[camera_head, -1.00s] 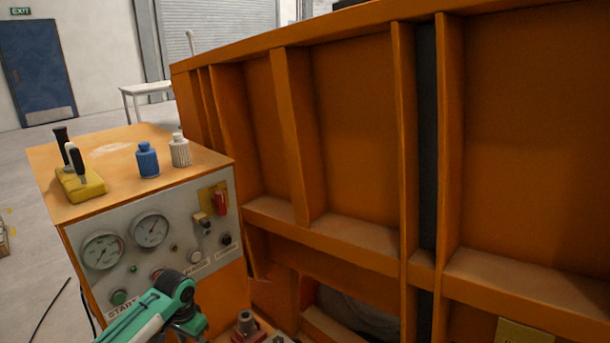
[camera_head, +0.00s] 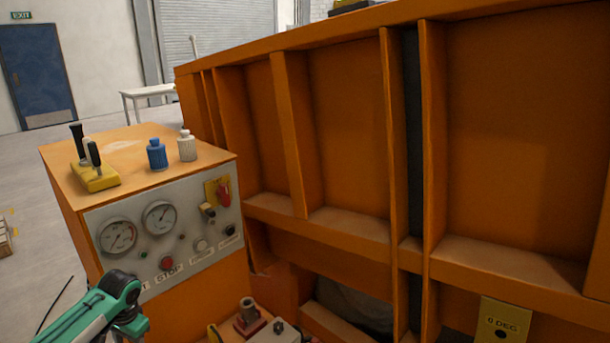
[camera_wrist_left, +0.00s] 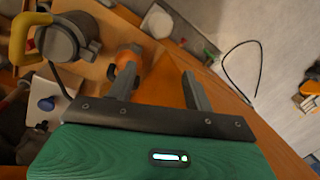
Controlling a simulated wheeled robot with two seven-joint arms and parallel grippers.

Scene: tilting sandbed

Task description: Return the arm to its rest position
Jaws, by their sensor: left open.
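My left arm (camera_head: 105,308) shows in teal and grey at the lower left of the head view, in front of the control cabinet's lower left. Its gripper is not clearly visible there. In the left wrist view the left gripper (camera_wrist_left: 160,75) has its two grey fingers spread apart with nothing between them. An orange surface lies beyond the fingers. My right arm and gripper are in neither view.
The large orange ribbed sandbed wall (camera_head: 345,130) fills the right. Open floor lies left.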

